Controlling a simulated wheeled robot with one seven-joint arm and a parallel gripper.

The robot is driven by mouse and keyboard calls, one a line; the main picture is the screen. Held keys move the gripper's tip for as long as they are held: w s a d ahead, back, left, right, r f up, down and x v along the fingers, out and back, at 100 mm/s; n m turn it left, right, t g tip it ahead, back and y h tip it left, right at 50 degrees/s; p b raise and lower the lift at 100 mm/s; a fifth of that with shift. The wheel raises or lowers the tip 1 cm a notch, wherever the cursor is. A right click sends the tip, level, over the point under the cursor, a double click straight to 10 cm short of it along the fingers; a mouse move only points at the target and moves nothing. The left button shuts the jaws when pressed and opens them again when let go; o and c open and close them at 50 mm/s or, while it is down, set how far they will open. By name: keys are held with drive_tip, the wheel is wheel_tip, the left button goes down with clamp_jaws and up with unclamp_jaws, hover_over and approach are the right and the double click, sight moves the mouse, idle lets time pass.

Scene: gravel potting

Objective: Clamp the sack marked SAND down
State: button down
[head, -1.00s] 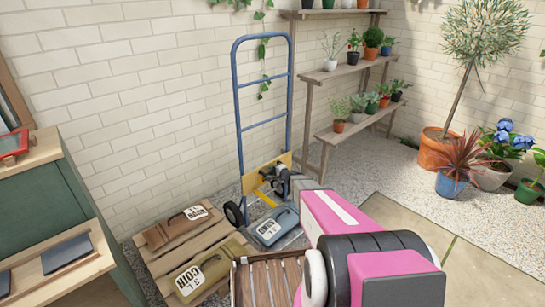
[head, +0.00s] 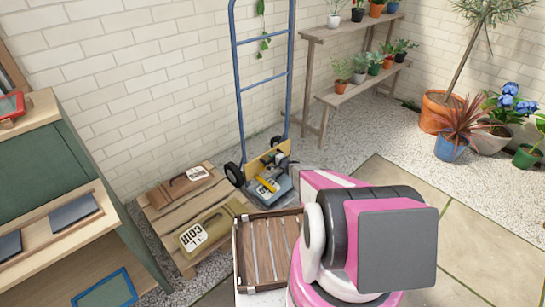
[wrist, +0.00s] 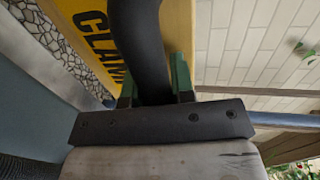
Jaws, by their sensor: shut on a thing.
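The SAND sack (head: 283,187) is grey-blue and lies at the foot of a blue hand truck (head: 235,75) against the wall. Its marking is largely covered. A yellow clamp (head: 266,185) with a strip reaches over the sack's top; whether it presses on it I cannot tell. My gripper (head: 282,162) is above the sack, partly hidden by my arm. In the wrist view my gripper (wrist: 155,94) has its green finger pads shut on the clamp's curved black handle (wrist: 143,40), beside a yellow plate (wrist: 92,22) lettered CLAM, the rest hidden.
A low wooden platform (head: 163,220) holds a brown sack (head: 185,184) and an olive COIR sack (head: 212,232) left of the truck. A slatted wooden crate (head: 237,252) stands in front. A green cabinet (head: 45,155) is at left, plant shelves (head: 335,97) behind right. Paving is open at right.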

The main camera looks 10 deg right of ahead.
drive_tip(key=shift+f, duration=0.55)
drive_tip(key=c, duration=1.2)
unclamp_jaws()
drive_tip(key=shift+c, duration=0.2)
drive_tip(key=shift+r, duration=0.1)
drive_tip(key=shift+s+d+r, duration=0.2)
drive_tip(key=shift+s+d, duration=0.05)
drive_tip(key=shift+s, duration=0.2)
drive_tip(key=v, duration=1)
drive_tip(key=shift+a+r, duration=0.1)
